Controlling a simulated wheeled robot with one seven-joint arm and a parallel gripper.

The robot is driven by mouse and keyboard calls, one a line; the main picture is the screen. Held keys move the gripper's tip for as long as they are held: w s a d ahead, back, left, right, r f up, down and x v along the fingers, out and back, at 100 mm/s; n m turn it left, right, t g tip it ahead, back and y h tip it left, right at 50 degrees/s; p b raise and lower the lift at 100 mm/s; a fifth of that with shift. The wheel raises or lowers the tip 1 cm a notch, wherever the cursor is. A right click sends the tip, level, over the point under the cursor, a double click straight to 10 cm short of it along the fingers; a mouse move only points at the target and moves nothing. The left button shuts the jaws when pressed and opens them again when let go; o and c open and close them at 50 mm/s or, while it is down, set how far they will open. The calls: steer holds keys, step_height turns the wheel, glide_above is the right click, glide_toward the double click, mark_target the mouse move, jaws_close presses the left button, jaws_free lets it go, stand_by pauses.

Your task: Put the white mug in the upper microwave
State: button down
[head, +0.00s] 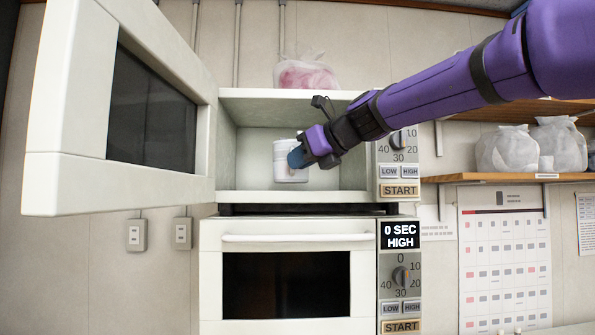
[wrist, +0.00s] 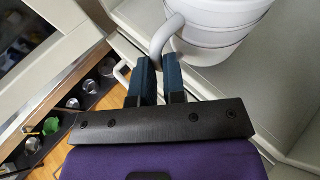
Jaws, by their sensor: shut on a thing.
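The white mug (head: 287,160) is inside the open upper microwave (head: 228,197), in the middle of its cavity. It looks upright; I cannot tell whether its base touches the microwave floor. My gripper (head: 297,158) reaches in from the right and is at the mug's right side. In the wrist view, the two dark blue fingers (wrist: 160,68) are shut on the handle of the mug (wrist: 212,35). My gripper hides part of the mug's right side in the head view. The upper microwave's door (head: 62,110) stands wide open to the left.
The lower microwave (head: 212,275) is closed, directly below. Its display reads 0 SEC HIGH. A pink bag (head: 305,73) lies on top of the upper microwave. White bags (head: 508,150) sit on a wooden shelf (head: 470,177) at right. Cups show far below in the wrist view.

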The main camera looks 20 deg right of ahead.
steer(key=w, duration=0.2)
steer(key=w+d, duration=0.1)
steer(key=w, duration=0.1)
steer(key=w+d, duration=0.1)
steer(key=w, duration=0.1)
steer(key=shift+w, duration=0.2)
steer(key=shift+w+d+f, duration=0.15)
steer(key=shift+w, duration=0.2)
steer(key=shift+s+f, duration=0.1)
steer(key=shift+f, duration=0.45)
steer(key=shift+f, duration=0.15)
steer(key=c, duration=1.2)
jaws_free()
steer(key=shift+f, duration=0.1)
steer(key=shift+s+r, duration=0.1)
steer(key=shift+r, duration=0.2)
steer(key=v, duration=1.1)
steer(key=shift+s+d, duration=0.2)
steer(key=shift+s, duration=0.15)
